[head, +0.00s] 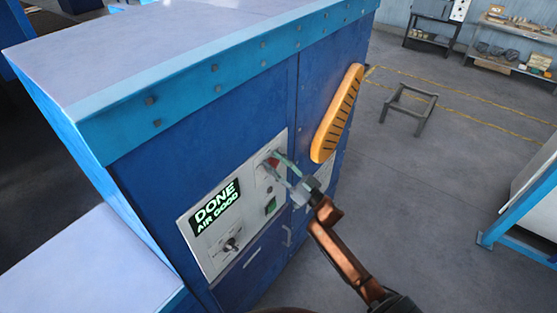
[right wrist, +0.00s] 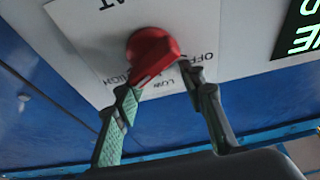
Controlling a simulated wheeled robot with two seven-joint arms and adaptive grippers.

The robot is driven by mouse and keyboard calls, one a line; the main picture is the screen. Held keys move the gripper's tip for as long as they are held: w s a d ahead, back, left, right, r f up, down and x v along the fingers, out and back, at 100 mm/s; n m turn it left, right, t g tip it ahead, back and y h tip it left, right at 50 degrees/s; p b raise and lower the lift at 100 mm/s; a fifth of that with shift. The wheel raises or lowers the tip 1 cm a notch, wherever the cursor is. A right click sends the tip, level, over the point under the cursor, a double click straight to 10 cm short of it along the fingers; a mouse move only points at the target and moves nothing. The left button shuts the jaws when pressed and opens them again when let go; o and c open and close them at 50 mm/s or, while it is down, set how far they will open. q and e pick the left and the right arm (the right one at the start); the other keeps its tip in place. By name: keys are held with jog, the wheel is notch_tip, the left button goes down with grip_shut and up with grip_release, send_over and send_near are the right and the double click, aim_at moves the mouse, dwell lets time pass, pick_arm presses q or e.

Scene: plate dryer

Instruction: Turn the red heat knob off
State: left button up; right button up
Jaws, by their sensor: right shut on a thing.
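The red heat knob (right wrist: 148,45) sits on the white control panel (right wrist: 85,40), with OFF, LOW and HIGH lettered around it, upside down in the right wrist view. Its narrow end points down toward the LOW and HIGH lettering; the exact setting is hard to tell. My right gripper (right wrist: 157,73) is shut on the knob, with one green-padded finger on each side of its narrow end. In the head view the knob (head: 272,163) is small and partly hidden by my right gripper (head: 272,164). My left gripper is not in view.
The panel is on a blue cabinet (head: 190,135). Beside the knob are a display (head: 215,207) reading DONE AIR GOOD, a green button (head: 270,206) and a small switch (head: 231,244). An orange handle (head: 337,115) stands out above my right arm. Open floor lies to the right.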

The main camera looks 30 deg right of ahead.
jog(key=shift+s+a+f, duration=0.1)
jog(key=shift+s+f, duration=0.4)
jog(key=shift+s, duration=0.2)
jog(key=s+p, duration=0.1)
jog(key=s, duration=0.5)
jog(key=shift+s+d+f+p, duration=0.35)
jog(key=shift+f, duration=0.05)
jog(key=v, duration=1.2)
jog(key=shift+d, duration=0.1)
